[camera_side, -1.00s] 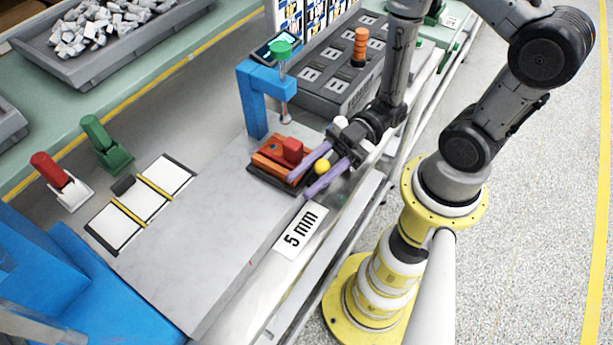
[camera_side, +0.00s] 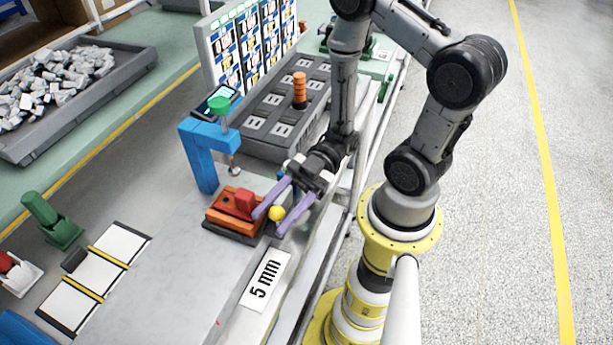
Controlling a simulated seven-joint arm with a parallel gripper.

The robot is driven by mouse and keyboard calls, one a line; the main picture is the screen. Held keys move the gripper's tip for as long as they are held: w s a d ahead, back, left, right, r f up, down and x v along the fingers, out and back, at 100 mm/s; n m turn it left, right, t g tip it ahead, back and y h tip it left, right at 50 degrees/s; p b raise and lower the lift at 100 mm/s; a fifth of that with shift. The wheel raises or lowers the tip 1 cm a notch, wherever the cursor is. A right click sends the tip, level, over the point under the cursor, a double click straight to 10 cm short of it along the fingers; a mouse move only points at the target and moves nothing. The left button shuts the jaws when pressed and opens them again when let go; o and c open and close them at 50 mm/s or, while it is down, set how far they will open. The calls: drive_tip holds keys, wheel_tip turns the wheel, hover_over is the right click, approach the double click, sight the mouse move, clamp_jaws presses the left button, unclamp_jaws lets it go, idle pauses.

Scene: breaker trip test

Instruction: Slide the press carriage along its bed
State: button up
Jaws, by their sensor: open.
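The press carriage (camera_side: 228,207) is an orange-red block with a raised red block on top. It sits on a dark bed (camera_side: 232,234) beside the blue press frame (camera_side: 202,160), which has a green knob (camera_side: 219,104) on a vertical screw. A yellow ball (camera_side: 276,213) stands at the carriage's right side; how it joins the carriage is hidden. My gripper (camera_side: 268,224) is open, its two purple fingers pointing down-left on either side of the ball. I cannot tell whether either finger touches it.
A grey slotted box (camera_side: 262,140) with an orange stacked post (camera_side: 299,88) stands behind the press. A green clamp-like piece (camera_side: 52,220) and white panels (camera_side: 95,275) are at left. The grey plate's near part is clear.

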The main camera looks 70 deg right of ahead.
drive_tip(key=s+d, duration=0.2)
drive_tip(key=d, duration=0.8)
drive_tip(key=shift+d, duration=0.35)
drive_tip(key=shift+c, duration=0.3)
